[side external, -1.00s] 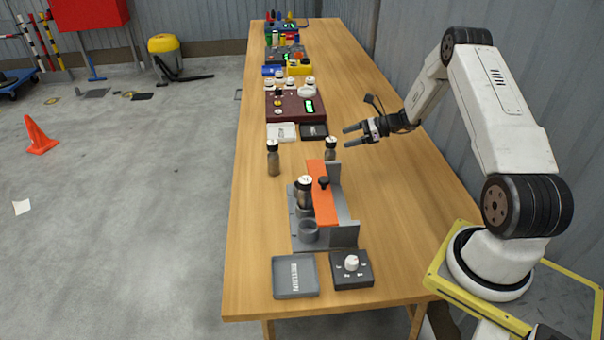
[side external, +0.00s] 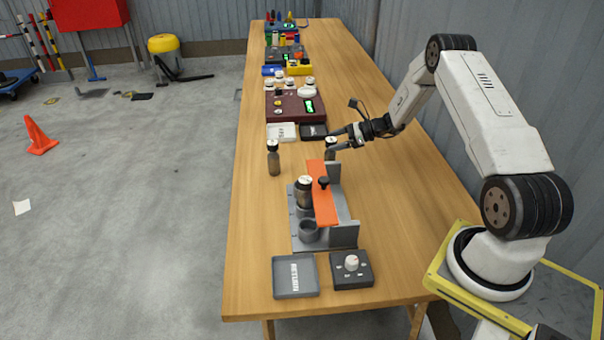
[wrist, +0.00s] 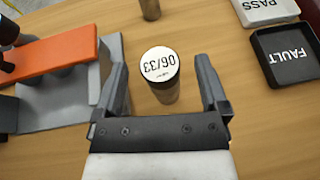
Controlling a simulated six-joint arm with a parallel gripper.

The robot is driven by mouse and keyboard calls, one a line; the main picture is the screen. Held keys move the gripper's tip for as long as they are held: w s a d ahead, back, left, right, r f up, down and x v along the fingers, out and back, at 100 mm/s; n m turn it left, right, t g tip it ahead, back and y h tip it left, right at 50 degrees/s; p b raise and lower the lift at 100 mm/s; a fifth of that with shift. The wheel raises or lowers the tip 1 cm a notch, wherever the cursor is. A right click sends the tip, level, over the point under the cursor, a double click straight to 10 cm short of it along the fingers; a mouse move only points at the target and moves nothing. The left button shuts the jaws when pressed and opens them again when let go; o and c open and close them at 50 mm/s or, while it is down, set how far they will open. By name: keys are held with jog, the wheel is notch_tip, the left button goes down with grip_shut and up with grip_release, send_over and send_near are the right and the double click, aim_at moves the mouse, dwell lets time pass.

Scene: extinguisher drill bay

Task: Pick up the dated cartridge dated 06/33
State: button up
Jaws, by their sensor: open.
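The cartridge dated 06/33 (wrist: 160,68) stands upright on the wooden table, its white dated cap facing up in the wrist view. In the side external view that cartridge (side external: 330,150) stands behind the grey rack with the orange bar. My gripper (wrist: 163,88) is open, with one finger on each side of the cartridge and visible gaps to both. In the side external view my gripper (side external: 338,140) is level with the cartridge's upper part. A second cartridge (side external: 273,158) stands to the left, and a third (side external: 304,192) sits in the rack; their dates are unreadable.
The grey rack (side external: 348,236) with its orange bar (side external: 324,205) stands close to the cartridge. The PASS tray (wrist: 265,22) and FAULT tray (wrist: 262,62) lie beyond. A grey tray (side external: 280,294) and a dial box (side external: 366,282) are at the near end.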

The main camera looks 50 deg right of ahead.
jog(key=shift+x, duration=1.65)
jog(key=shift+r, duration=0.1)
grip_shut()
